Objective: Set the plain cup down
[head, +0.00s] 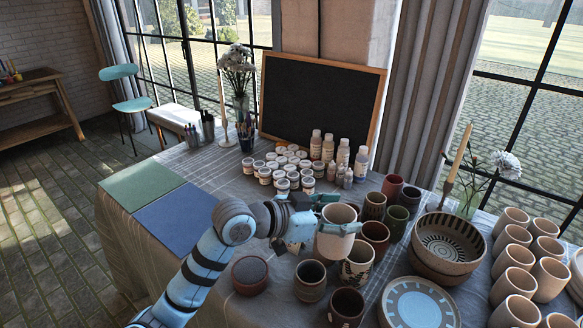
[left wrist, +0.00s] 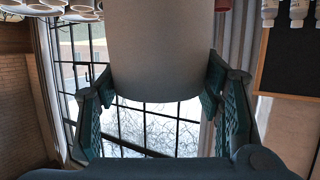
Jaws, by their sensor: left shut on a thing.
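The plain cup (head: 337,236) is beige and undecorated. My left gripper (head: 327,217) is shut on it and holds it upright among the cups on the table. I cannot tell whether its base touches the table. In the left wrist view the plain cup (left wrist: 158,50) fills the top middle, between the two fingers of the left gripper (left wrist: 158,88). My right gripper is not in view.
Several decorated cups (head: 375,238) crowd to the right, with bowls (head: 446,238) and plain cups (head: 512,285) beyond. Paint jars (head: 283,186) and bottles stand behind. Green (head: 140,183) and blue (head: 173,220) mats lie bare at left.

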